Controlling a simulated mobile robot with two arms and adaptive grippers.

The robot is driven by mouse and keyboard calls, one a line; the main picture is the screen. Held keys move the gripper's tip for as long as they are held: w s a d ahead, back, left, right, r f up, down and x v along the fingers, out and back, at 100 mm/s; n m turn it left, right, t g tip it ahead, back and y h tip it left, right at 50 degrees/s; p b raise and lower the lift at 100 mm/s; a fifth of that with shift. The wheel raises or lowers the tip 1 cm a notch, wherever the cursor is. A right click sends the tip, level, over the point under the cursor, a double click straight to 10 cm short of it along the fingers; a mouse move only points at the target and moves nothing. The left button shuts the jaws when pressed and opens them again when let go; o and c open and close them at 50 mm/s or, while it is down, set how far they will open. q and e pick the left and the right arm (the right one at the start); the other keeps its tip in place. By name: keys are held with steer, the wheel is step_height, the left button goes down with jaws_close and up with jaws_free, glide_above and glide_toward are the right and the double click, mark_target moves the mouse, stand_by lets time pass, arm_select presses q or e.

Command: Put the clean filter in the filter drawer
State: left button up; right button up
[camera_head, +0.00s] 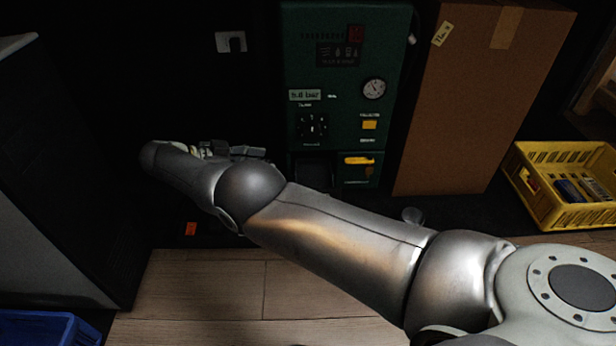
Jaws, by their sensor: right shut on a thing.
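My right arm reaches in from the right and crosses the middle of the view. My right gripper (256,153) is at its far end, just left of the green machine (340,40). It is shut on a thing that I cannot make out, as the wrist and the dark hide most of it. No clean filter can be told apart. A dark recess (313,172) shows low on the machine's front, to the right of the gripper. Beside it is a panel with a yellow handle (358,160). I cannot tell which is the filter drawer. My left gripper is not in view.
A tall cardboard box (470,100) stands right of the machine. A yellow crate (560,215) with several items is at the right. A blue bin (45,325) is at the lower left. Wooden floor (200,290) is clear in front.

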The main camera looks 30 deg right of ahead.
steer(key=shift+d+f, duration=0.5)
steer(key=shift+d, duration=0.1)
steer(key=x, duration=1)
steer(key=shift+d, duration=0.15)
steer(key=x, duration=0.4)
steer(key=shift+f, duration=0.5)
steer(key=o, duration=0.7)
